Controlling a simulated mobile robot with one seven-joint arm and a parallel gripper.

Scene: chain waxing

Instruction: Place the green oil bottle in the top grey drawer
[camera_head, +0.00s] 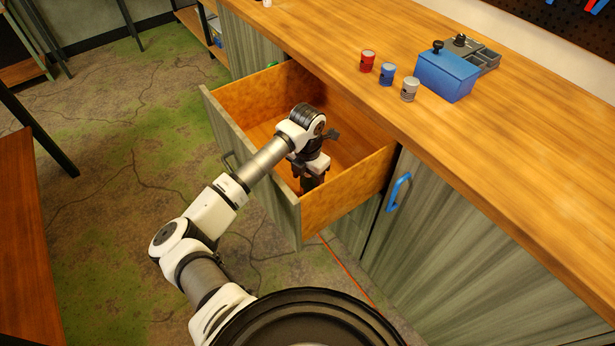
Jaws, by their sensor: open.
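The top grey drawer (226,134) is pulled open under the wooden counter, with an orange-brown wooden inside. My gripper (312,182) points down inside the drawer, towards its right part. It is open, though its fingertips are small and dark in this view. I cannot make out the green oil bottle; my arm and gripper hide part of the drawer floor. A small green piece (271,65) shows just past the drawer's far left corner, too little of it to tell what it is.
Red (367,61), blue (386,75) and grey (409,89) cans stand on the counter (480,130) beside a blue box (447,76) and a grey tray (487,60). A blue handle (397,192) sticks out from the cabinet door right of the drawer.

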